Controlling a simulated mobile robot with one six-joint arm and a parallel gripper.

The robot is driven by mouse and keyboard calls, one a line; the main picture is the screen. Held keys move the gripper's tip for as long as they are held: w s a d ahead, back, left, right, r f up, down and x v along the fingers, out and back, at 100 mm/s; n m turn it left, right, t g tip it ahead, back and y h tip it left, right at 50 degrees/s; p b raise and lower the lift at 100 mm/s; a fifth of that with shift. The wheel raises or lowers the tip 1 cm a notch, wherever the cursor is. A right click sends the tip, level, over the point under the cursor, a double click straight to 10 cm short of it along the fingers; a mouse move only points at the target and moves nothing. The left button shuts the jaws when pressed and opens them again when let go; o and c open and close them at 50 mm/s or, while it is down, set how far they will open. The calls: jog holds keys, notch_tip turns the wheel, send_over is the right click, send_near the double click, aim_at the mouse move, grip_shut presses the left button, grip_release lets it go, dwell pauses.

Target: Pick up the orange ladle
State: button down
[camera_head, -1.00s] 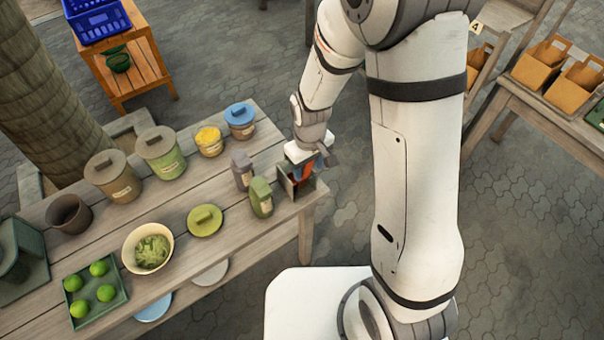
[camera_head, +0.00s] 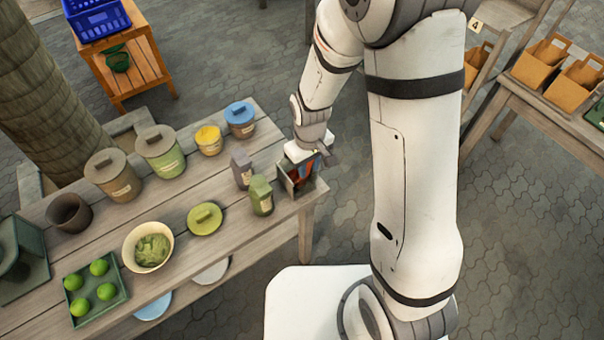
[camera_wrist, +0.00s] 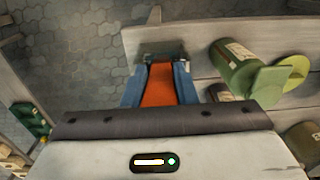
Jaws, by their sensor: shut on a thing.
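The orange ladle (camera_wrist: 160,88) shows in the wrist view as a flat orange handle between the two blue fingers of my gripper (camera_wrist: 159,84). My gripper is shut on it. The far end of the ladle is hidden by the box and the gripper. I cannot tell whether the ladle is clear of the box.
Lidded jars, a bowl of greens (camera_head: 149,247) and a tray of limes (camera_head: 118,305) fill the wooden table further left. The paved floor right of the table is open.

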notch_tip(320, 180, up, 10)
jog(key=shift+b, duration=0.55)
jog(key=c, duration=1.8)
grip_release()
grip_shut()
